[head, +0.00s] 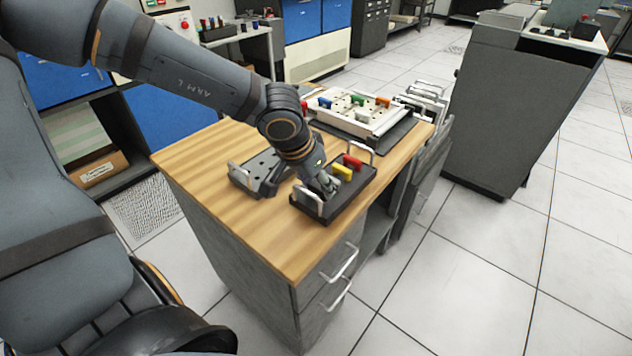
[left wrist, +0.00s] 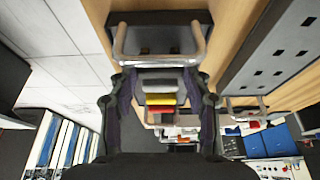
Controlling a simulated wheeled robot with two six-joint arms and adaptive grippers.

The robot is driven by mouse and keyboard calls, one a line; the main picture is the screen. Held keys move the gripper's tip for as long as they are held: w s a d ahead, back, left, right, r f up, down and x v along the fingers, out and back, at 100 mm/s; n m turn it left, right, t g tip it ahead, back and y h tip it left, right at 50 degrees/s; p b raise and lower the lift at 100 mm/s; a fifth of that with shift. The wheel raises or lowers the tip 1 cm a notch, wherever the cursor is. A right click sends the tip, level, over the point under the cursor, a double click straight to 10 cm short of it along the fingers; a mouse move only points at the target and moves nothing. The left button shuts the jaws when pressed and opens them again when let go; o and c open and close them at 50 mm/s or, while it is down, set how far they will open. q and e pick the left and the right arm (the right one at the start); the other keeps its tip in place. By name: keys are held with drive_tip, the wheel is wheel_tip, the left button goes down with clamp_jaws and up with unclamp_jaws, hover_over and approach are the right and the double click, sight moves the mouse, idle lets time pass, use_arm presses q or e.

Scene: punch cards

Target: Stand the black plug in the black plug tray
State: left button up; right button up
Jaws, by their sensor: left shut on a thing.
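My left gripper (head: 328,187) is over the near end of a dark tray (head: 338,203) with wire handles. In the left wrist view its fingers (left wrist: 162,88) close on a plug (left wrist: 160,83) that looks dark grey, seemingly the black plug; whether its foot is still in the tray is hidden. A yellow plug (head: 343,172) and a red plug (head: 352,161) stand behind it in that tray. A second dark grey tray (head: 262,168) with rows of slots lies to the left; its visible slots look empty. No label shows which is the black plug tray. My right gripper is out of view.
Both trays are on a wooden desktop (head: 215,155). A white board (head: 358,118) with blue, green, orange and red plugs sits behind them. The front left of the desktop is clear. A tall grey cabinet (head: 515,120) stands apart on the right.

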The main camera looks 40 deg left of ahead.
use_arm(q)
drive_tip(key=shift+f+b, duration=0.35)
drive_tip(key=shift+f, duration=0.15)
drive_tip(key=o, duration=1)
drive_tip(key=v, duration=0.7)
drive_tip(key=shift+s+r, duration=0.1)
drive_tip(key=shift+r, duration=0.2)
